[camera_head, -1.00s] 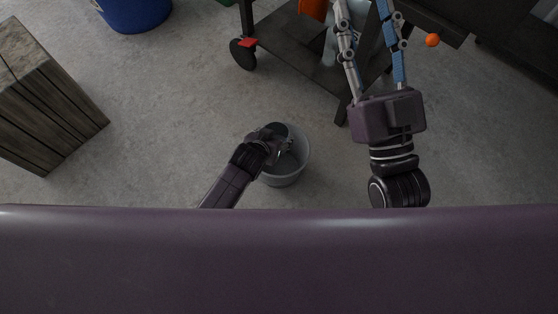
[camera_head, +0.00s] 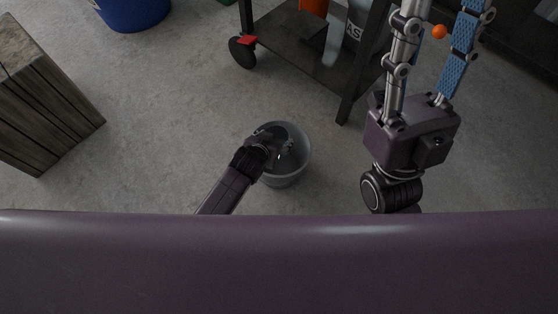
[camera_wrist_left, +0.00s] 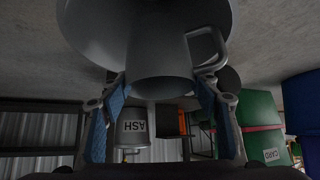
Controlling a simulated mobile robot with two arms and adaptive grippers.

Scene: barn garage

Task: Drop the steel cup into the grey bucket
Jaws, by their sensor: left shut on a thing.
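The grey bucket (camera_head: 298,170) stands on the concrete floor in the head view. My left gripper (camera_head: 280,140) is over its opening, covering part of it. In the left wrist view, the same gripper (camera_wrist_left: 162,100) has its two blue-padded fingers shut on the steel cup (camera_wrist_left: 155,65), whose handle is on the right. The bucket (camera_wrist_left: 85,25) shows as a large grey round shape behind the cup. The cup is hard to make out in the head view. My right gripper (camera_head: 440,50) has its fingers apart with nothing between them; its tips are cut off by the top edge.
A dark wheeled cart (camera_head: 300,55) stands beyond the bucket, with a bin marked ASH (camera_wrist_left: 133,127) near it. A wooden block (camera_head: 45,100) is at the left and a blue bin (camera_head: 135,12) at the top left. The floor around the bucket is clear.

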